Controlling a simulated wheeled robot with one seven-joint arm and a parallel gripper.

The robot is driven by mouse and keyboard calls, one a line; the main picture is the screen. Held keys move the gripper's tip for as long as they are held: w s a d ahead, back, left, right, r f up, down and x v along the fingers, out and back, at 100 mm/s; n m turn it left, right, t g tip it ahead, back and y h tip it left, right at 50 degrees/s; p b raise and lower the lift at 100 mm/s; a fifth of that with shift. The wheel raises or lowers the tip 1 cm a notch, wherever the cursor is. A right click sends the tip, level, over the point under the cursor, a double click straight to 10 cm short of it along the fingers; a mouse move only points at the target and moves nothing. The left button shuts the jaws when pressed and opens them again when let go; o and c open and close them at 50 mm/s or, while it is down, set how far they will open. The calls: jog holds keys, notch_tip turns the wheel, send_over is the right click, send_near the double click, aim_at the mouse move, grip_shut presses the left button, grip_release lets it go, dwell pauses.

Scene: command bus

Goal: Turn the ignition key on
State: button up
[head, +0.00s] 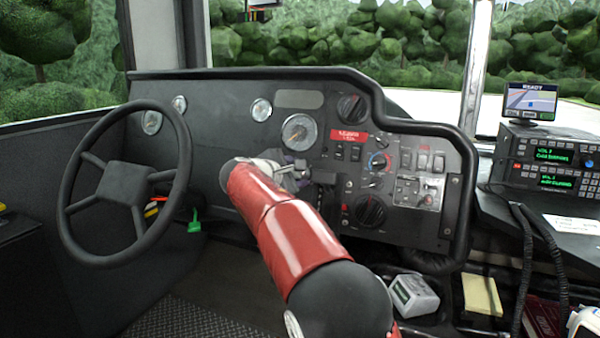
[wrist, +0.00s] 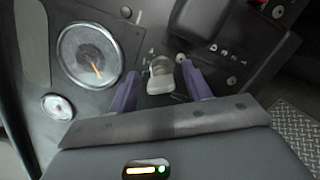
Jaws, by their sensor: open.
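In the wrist view, the ignition key (wrist: 161,72) looks like a pale grey knob or key head on the dark dashboard panel. My gripper (wrist: 161,79) is open, with one purple finger on each side of it. I cannot tell whether either finger touches it. In the head view, my gripper (head: 298,174) is at the dashboard below the round speed gauge, at the end of my red arm. The key is hidden there behind my gripper and wrist.
The steering wheel (head: 127,183) stands left of my arm, with a green tag (head: 194,222) near it. The speed gauge (head: 299,132) is just above my gripper. Switches and a black rotary knob (head: 371,210) lie to the right. A radio unit (head: 548,160) is farther right.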

jog(key=shift+x, duration=1.1)
grip_shut()
